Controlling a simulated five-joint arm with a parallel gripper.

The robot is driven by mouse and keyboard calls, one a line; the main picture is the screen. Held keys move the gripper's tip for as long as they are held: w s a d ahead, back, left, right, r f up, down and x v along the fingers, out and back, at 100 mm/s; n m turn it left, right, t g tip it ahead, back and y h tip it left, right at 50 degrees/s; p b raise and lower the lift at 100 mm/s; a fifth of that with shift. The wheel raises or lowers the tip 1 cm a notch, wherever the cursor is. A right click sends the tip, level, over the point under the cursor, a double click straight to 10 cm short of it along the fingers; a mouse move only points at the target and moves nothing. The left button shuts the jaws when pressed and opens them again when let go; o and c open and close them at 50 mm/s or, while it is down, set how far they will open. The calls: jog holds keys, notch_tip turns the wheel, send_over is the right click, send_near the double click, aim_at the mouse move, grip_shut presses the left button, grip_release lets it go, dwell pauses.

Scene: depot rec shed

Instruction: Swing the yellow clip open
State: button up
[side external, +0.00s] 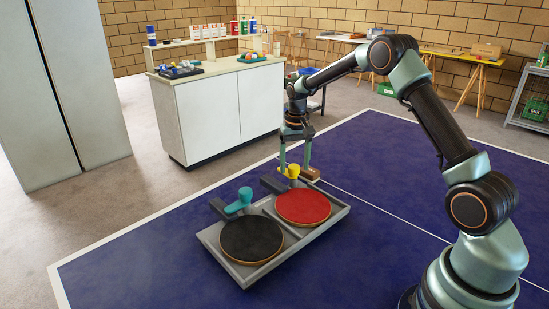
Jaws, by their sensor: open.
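The yellow clip (293,171) stands upright by the handle of the red paddle (303,206), at the far side of a grey tray (253,272). Whether it lies across that handle is too small to tell. My gripper (294,172) points down at the clip with its fingers apart, one to each side of it in the picture. I see no clear contact, and cannot tell if the fingers are around the clip or behind it. A teal clip (240,200) sits by the handle of the black paddle (251,240) in the same tray.
The tray rests on a blue table-tennis table (150,262) with white lines. The table is clear in front and to the left of the tray. A white cabinet (222,115) stands beyond the table.

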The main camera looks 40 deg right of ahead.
aim_at(295, 166)
jog(key=shift+r, duration=0.1)
notch_tip(295, 166, up, 12)
dwell(0.5)
jog(key=s+a+r+n+t, duration=0.3)
jog(key=s+a+r, duration=0.5)
jog(key=s+a, duration=0.1)
jog(key=s+a+f+n+t, duration=0.1)
jog(key=s+a, duration=0.1)
jog(key=s, duration=0.4)
jog(key=s+a+f+n+t, duration=0.1)
jog(key=s+a+f+n, duration=0.1)
jog(key=s, duration=0.4)
jog(key=shift+a, duration=0.75)
